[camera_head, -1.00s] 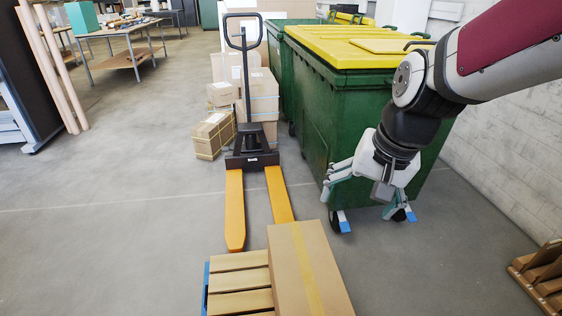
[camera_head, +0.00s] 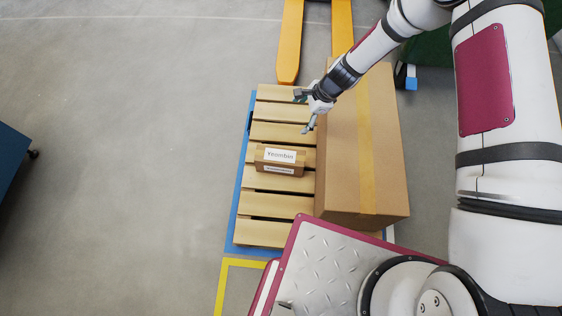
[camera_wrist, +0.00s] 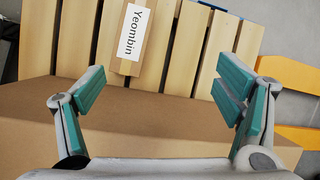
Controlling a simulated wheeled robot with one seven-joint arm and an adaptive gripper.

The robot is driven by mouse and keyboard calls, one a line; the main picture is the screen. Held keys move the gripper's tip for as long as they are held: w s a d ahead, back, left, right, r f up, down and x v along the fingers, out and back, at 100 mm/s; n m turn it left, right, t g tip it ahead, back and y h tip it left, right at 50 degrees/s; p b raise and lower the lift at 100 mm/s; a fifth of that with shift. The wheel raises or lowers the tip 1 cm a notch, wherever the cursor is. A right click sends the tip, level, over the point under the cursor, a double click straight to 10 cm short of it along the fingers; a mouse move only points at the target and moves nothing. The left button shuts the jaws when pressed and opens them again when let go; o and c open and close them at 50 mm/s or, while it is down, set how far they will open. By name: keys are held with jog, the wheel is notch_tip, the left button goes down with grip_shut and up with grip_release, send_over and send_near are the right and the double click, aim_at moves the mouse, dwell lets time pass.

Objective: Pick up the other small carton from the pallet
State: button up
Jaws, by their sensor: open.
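The small carton (camera_head: 280,160) is a brown box with a white label reading "Yeombin". It lies on the slats of the wooden pallet (camera_head: 270,205), close to the left side of a large carton. In the wrist view the small carton (camera_wrist: 128,60) shows at the upper left, beyond the large carton's edge. My gripper (camera_head: 302,115) is open and empty. It is above the pallet, up and to the right of the small carton in the head view, near the large carton's left edge, and apart from the small carton.
The large carton (camera_head: 385,150) with a yellow tape strip covers the pallet's right side. Yellow forks (camera_head: 290,45) of a pallet jack reach the pallet's far end. A green bin (camera_head: 430,50) stands at the upper right. Floor left of the pallet is clear.

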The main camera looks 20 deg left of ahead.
aim_at(281, 157)
jog(key=s+f+m, duration=0.1)
jog(key=f, duration=0.4)
jog(key=s+a+f+m+b, duration=0.1)
jog(key=s+f, duration=0.1)
jog(key=f, duration=0.3)
jog(key=s+a+f+m+b, duration=0.1)
jog(key=s+f, duration=0.1)
jog(key=f, duration=0.4)
jog(key=shift+s+g, duration=0.2)
jog(key=shift+g, duration=0.2)
jog(key=b+x, duration=0.3)
jog(key=x, duration=0.5)
jog(key=shift+d, duration=0.1)
jog(key=shift+w+b+x, duration=0.2)
jog(key=shift+b+x, duration=0.5)
jog(key=shift+x, duration=0.75)
jog(key=shift+w+b+x, duration=0.25)
jog(key=shift+b+x, duration=0.45)
jog(key=shift+x, duration=0.75)
jog(key=c, duration=1.6)
